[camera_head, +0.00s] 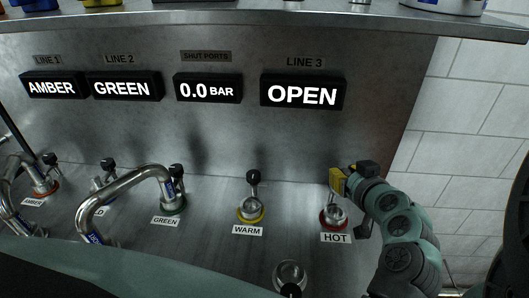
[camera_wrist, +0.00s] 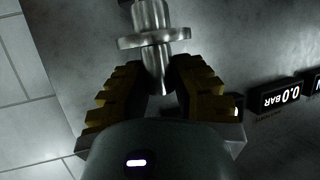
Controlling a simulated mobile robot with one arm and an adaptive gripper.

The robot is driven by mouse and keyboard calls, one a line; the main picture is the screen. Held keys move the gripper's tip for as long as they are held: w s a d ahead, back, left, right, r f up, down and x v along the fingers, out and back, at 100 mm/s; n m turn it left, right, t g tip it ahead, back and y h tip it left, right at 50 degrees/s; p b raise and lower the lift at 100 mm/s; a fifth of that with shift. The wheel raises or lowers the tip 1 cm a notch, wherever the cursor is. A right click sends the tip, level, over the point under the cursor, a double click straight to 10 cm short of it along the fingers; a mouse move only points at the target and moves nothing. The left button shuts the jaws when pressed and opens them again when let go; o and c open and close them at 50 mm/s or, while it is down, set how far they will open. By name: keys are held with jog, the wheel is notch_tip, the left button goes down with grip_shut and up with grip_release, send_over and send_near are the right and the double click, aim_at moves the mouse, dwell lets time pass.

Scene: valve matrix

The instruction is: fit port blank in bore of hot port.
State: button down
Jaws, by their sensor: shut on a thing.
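The port blank (camera_wrist: 155,39) is a bright metal piece with a round flange and a narrower stem, seen in the wrist view. My gripper (camera_wrist: 164,76) has its yellow fingers shut on the stem, with the flange beyond the fingertips. In the head view my gripper (camera_head: 339,183) is at the hot port (camera_head: 333,218), just above and behind it in the picture. The hot port has a red ring and a HOT label in front. Its bore is not clearly seen, and I cannot tell whether the blank is inside it.
The warm port (camera_head: 250,211) with a yellow ring stands to the left, with a black-handled valve (camera_head: 253,178) behind it. Bent metal pipes (camera_head: 125,187) are further left. A metal cup-like fitting (camera_head: 290,273) is at the front. Line 3's display (camera_head: 303,94) reads OPEN.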

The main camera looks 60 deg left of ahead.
jog(key=shift+b, duration=0.35)
notch_tip(320, 180, down, 6)
jog(key=b, duration=0.5)
jog(key=shift+r+b, duration=0.1)
jog(key=shift+b, duration=0.3)
jog(key=shift+b, duration=0.75)
dwell(1.3)
jog(key=shift+f+b, duration=1.65)
jog(key=shift+b, duration=0.2)
jog(key=c, duration=0.9)
grip_release()
jog(key=shift+o, duration=0.2)
